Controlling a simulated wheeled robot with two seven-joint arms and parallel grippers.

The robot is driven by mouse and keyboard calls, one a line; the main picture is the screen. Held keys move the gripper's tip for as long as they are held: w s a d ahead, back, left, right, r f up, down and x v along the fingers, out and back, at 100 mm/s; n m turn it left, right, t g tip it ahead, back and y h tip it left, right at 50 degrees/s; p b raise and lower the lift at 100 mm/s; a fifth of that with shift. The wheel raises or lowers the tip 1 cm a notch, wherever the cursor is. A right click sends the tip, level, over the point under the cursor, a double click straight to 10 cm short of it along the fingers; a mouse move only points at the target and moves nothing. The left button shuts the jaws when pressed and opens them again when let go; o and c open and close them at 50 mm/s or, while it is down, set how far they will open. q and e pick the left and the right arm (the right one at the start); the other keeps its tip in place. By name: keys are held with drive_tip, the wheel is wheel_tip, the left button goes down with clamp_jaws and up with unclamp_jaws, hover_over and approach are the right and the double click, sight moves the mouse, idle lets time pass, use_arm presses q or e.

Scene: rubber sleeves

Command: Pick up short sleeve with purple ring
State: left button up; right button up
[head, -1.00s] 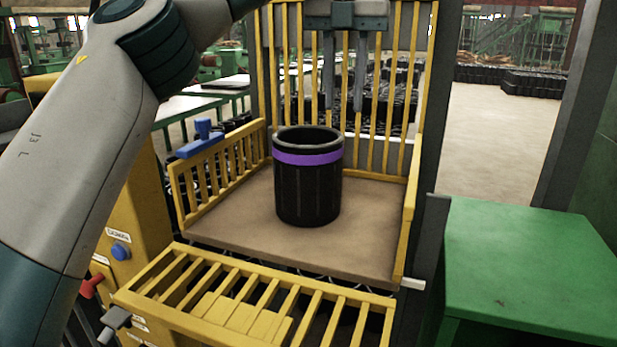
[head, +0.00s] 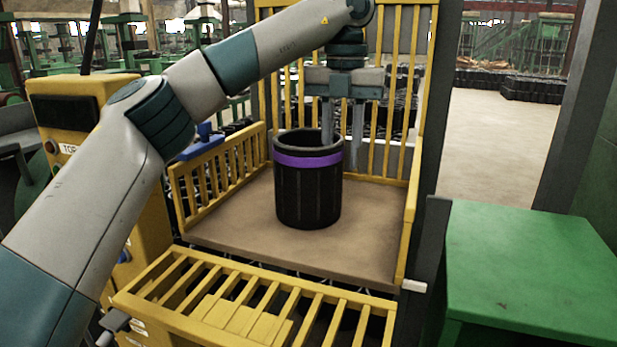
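The short black sleeve with the purple ring (head: 308,190) stands upright on the brown floor of the yellow cage, its purple band just below the open rim. My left gripper (head: 342,140) hangs from above at the sleeve's right side with its fingers pointing down and spread apart. The left finger overlaps the rim, and its tip is hidden or at the opening. The right finger is just right of the sleeve wall. I cannot tell whether either finger touches it. My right gripper is not in view.
Yellow barred walls (head: 222,168) enclose the cage at left, back and right, and a lowered yellow grate (head: 250,300) lies in front. A green table (head: 530,260) stands at right. A yellow control box (head: 75,105) is at left.

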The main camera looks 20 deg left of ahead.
sight(339, 175)
use_arm(q)
drive_tip(key=shift+f, duration=0.15)
drive_tip(key=shift+s+a+f+p, duration=0.1)
drive_tip(key=shift+s+f+p, duration=0.05)
drive_tip(key=shift+f+p, duration=0.5)
wheel_tip(339, 175, down, 3)
drive_tip(key=shift+r+p, duration=0.1)
drive_tip(key=shift+p, duration=0.5)
drive_tip(key=shift+f, duration=0.4)
drive_tip(key=shift+c, duration=0.3)
clamp_jaws()
drive_tip(key=shift+r, duration=0.1)
